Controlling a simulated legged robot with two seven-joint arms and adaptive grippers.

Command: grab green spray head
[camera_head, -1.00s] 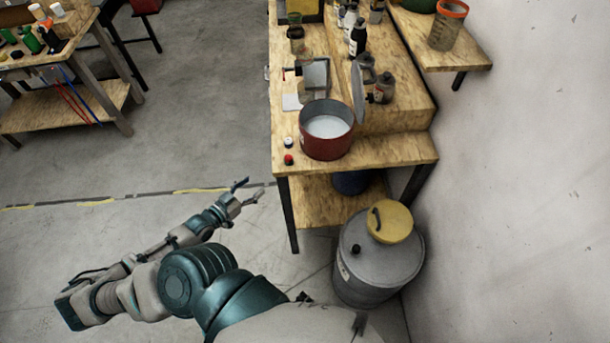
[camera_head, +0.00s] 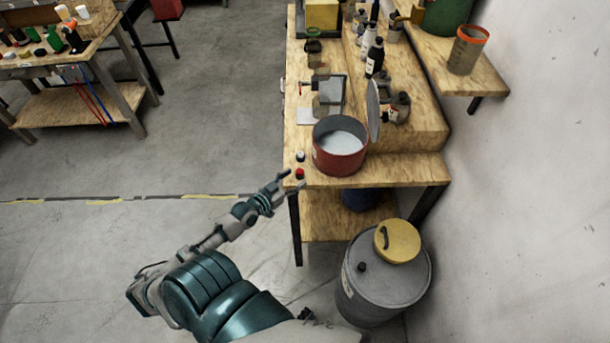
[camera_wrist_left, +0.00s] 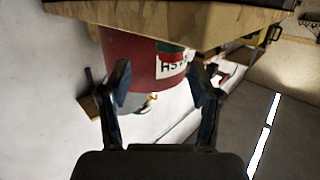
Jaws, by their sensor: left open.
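I cannot clearly make out a green spray head. Small green items (camera_head: 72,40) stand on the far left bench in the head view, too small to identify. My left gripper (camera_head: 293,180) is open and empty at the front left corner of the near workbench, close to a small red-capped item (camera_head: 300,174). A small white-capped item (camera_head: 300,156) is just behind it. In the left wrist view the open fingers (camera_wrist_left: 160,92) frame a red pot (camera_wrist_left: 130,55) with a white label, beyond the fingertips. My right gripper is not in view.
The left bench (camera_head: 60,50) is crowded. Floor between the benches is clear.

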